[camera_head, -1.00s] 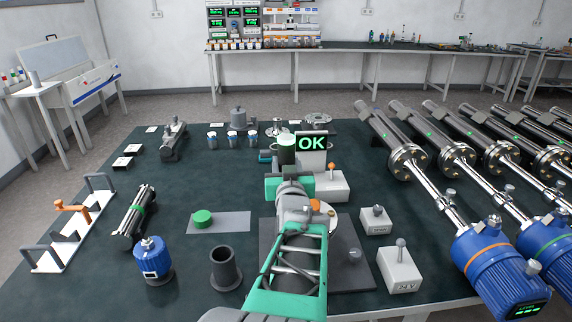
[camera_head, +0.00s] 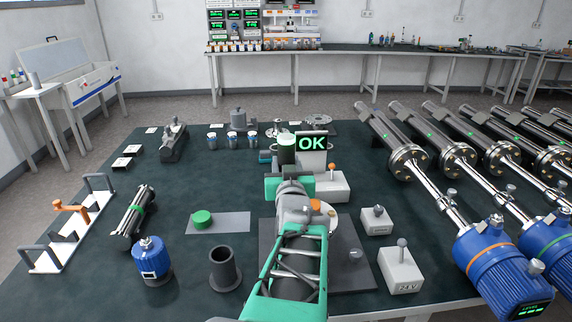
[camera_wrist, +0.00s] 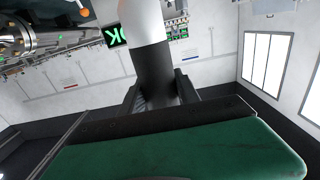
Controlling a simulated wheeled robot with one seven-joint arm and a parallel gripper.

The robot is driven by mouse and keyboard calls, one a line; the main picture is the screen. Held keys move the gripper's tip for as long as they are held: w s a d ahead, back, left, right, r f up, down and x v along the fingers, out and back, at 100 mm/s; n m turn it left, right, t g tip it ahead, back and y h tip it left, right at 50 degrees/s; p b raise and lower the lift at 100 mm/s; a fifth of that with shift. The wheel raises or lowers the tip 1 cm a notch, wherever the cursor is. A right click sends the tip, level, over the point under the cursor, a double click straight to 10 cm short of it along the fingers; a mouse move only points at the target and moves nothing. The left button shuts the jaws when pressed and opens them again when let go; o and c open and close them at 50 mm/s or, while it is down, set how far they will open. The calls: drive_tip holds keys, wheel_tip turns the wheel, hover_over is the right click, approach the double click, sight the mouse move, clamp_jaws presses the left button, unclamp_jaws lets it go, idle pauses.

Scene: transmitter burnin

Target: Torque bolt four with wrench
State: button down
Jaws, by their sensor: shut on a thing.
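My gripper (camera_wrist: 160,95) is shut on an upright round handle (camera_wrist: 151,66), dark below and white above, in the wrist view. This seems to be the wrench; its working end is out of that view. In the head view, my green and grey arm hides the jaws. A pale round disc (camera_head: 326,222) shows partly to the right of my wrist. I cannot make out bolt four. A metal flanged part (camera_wrist: 18,38) shows at the wrist view's upper left.
Grey boxes with knobs (camera_head: 400,268) stand right of my arm. Flanged tubes with blue heads (camera_head: 488,252) fill the right side. A dark cup (camera_head: 225,268), a blue unit (camera_head: 152,260) and a white rack (camera_head: 75,232) stand left.

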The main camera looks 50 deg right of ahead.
sight(287, 158)
drive_tip(key=shift+f+b, duration=1)
drive_tip(key=shift+b, duration=0.7)
idle(0.6)
idle(0.4)
drive_tip(key=shift+r+p, duration=0.85)
drive_tip(key=shift+r, duration=1.85)
